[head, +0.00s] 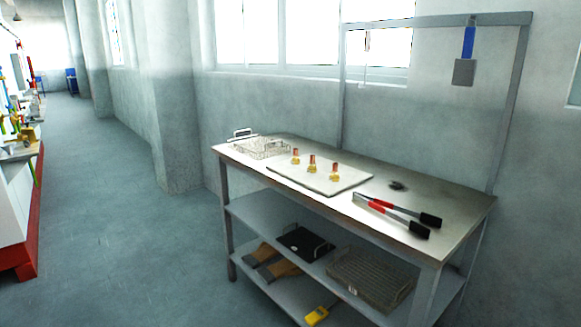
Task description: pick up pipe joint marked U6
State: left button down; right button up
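Three small pipe joints, brass-coloured below and copper-coloured above, stand upright on a pale flat board on the steel table. They are the far left joint (295,157), the middle joint (312,164) and the near right joint (335,173). Any markings are too small to read, so I cannot tell which is U6. The board (290,180) lies near the middle of the tabletop. Neither of my grippers shows in the head view.
An overhead frame (440,20) rises behind. Lower shelves hold a tray (370,280) and other items. Floor (120,240) at left is open.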

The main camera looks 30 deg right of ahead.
aim_at(334, 177)
jog(key=i+j+z, duration=0.15)
jog(key=i, duration=0.5)
jog(key=i+j+z, duration=0.2)
jog(key=i, duration=0.45)
jog(key=i+j+z, duration=0.1)
jog(key=i+z, duration=0.25)
jog(key=i+j+z, duration=0.1)
jog(key=z, duration=0.2)
jog(key=i+j+z, duration=0.2)
jog(key=z, duration=0.15)
jog(key=i, duration=0.05)
